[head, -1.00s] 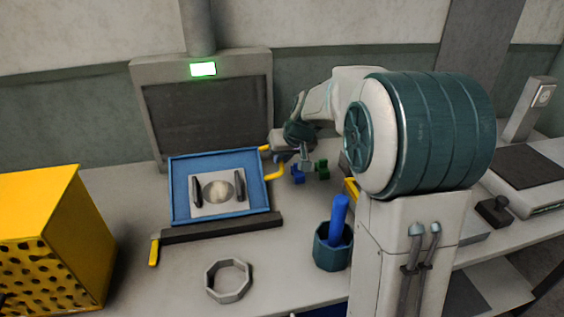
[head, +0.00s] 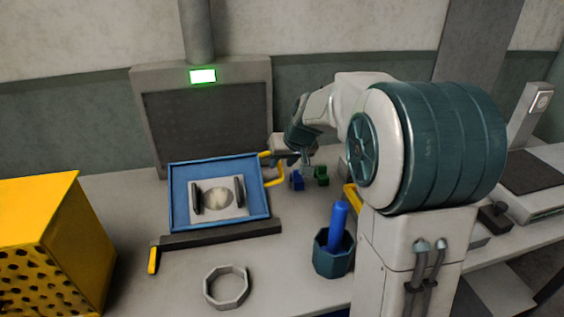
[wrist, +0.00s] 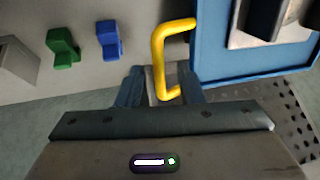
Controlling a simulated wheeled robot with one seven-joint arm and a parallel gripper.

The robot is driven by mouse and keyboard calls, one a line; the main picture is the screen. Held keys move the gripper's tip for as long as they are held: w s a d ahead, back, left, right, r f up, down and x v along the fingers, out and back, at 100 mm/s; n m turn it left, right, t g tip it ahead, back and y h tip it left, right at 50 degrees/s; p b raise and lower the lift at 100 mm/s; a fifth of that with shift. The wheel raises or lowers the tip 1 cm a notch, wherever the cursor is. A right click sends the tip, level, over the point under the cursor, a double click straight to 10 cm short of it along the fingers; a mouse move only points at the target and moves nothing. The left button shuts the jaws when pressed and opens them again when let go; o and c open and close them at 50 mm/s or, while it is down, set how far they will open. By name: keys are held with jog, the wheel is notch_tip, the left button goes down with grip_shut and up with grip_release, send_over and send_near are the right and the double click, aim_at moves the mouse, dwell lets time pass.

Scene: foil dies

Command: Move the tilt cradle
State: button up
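The tilt cradle is a blue tray (head: 178,195) tilted up on a dark base bar (head: 215,236), with yellow handles at its sides. A grey plate (head: 220,211) with two dark bars and a pale round piece lies in the tray. The right yellow handle (head: 276,178) also shows in the wrist view (wrist: 158,55), beside the blue tray edge (wrist: 208,50). My gripper (wrist: 160,88) is open, its two fingers apart on either side of the handle's near end. Whether they touch it, I cannot tell. In the head view my gripper (head: 300,156) is partly hidden beside that handle.
A green block (head: 321,175) and a blue block (head: 297,181) stand right of the handle. A dark cup with a blue rod (head: 338,228), a grey octagonal ring (head: 226,287) and a yellow perforated box (head: 62,235) are on the table. A grey screen-like frame (head: 264,100) stands behind.

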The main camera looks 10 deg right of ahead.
jog(key=v, duration=1.3)
jog(key=s+a+f+g+h+p, duration=0.1)
jog(key=s+f, duration=0.3)
jog(key=s, duration=0.7)
jog(key=s+a+f+m+g+h+p, duration=0.1)
jog(key=s+f+p, duration=0.3)
jog(key=s, duration=0.8)
jog(key=shift+a+f+g, duration=0.45)
jog(key=shift+a+g, duration=0.05)
jog(key=shift+a, duration=0.05)
jog(key=shift+o, duration=0.3)
